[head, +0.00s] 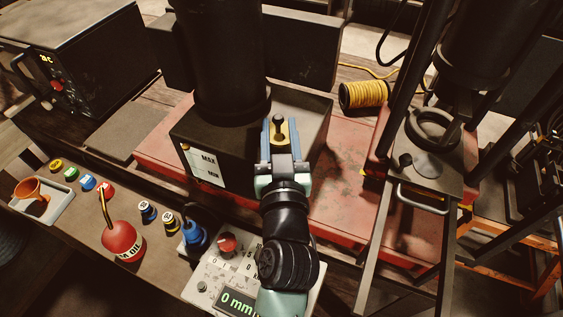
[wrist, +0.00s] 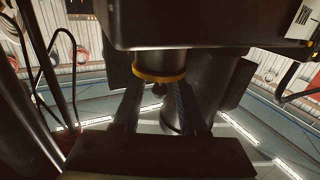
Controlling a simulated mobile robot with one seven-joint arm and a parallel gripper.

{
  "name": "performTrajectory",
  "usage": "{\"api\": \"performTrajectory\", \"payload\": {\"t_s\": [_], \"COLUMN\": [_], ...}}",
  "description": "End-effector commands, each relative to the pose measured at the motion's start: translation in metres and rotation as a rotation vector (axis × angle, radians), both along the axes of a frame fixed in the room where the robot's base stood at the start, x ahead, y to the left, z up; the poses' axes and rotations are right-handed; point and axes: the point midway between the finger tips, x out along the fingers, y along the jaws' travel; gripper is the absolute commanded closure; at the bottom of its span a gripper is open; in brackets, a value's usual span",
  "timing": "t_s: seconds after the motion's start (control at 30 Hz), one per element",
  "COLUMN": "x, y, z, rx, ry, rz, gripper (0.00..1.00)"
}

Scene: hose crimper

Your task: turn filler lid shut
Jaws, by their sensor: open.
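The filler lid (head: 282,130) is a yellow piece with a dark knob, over the top of the dark tank near its front right. My gripper (head: 279,128) is open, with one blue-grey finger on each side of the lid in the head view. In the wrist view its fingertips (wrist: 160,90) reach toward the rim on both sides. I cannot tell whether they touch it. My fingers hide part of the lid and its seat.
The tank (head: 240,150) has a MAX/MIN gauge (head: 208,167), and a tall black cylinder (head: 222,60) rises behind. A control box (head: 222,270) and a red oil can (head: 121,240) stand in front. A press frame (head: 425,170) and a yellow spool (head: 365,95) are at right.

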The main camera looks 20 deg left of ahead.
Motion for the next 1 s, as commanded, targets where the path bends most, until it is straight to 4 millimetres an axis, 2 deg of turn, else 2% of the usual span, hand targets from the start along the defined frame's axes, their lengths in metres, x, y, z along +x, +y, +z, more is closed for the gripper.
{"api": "performTrajectory", "payload": {"t_s": [0.4,0.6,0.8,1.0], "x": [-0.071,-0.096,-0.106,-0.106], "y": [-0.031,-0.043,-0.047,-0.047], "z": [-0.005,-0.003,0.000,0.001], "rx": [0.002,-0.001,0.000,0.000], "ry": [-0.001,-0.001,-0.003,-0.003], "rz": [0.000,0.000,0.001,0.001], "gripper": [0.58,0.58,0.58,0.58]}}
